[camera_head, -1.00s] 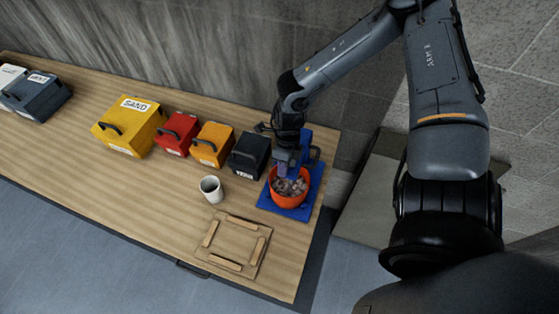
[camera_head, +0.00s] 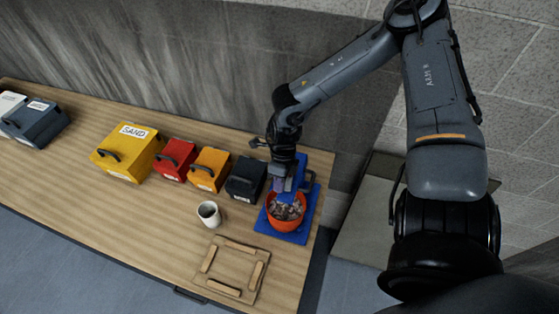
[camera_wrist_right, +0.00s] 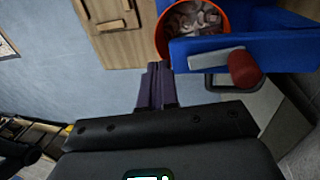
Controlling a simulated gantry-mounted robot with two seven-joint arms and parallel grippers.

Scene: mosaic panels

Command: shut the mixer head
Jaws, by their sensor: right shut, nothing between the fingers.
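The blue mixer stands at the right end of the bench, on a blue base (camera_head: 311,209). An orange bowl (camera_head: 284,221) with brown-grey pieces inside sits on the base. The blue mixer head (camera_head: 318,163) is at the bowl's far side, partly hidden by my arm; its tilt is hard to tell. In the right wrist view the blue mixer body (camera_wrist_right: 215,47) fills the upper right, with a red knob (camera_wrist_right: 243,68) beside it. My right gripper (camera_head: 281,184) is shut and empty above the bowl's far edge; its purple fingers (camera_wrist_right: 158,66) show below the bowl in the wrist view. My left gripper is not in view.
A black bin (camera_head: 246,178) stands just left of the mixer, then orange (camera_head: 210,168), red (camera_head: 175,159) and yellow (camera_head: 128,152) bins. A white mug (camera_head: 208,213) and a wooden frame panel (camera_head: 234,268) are left and in front. The wall is behind.

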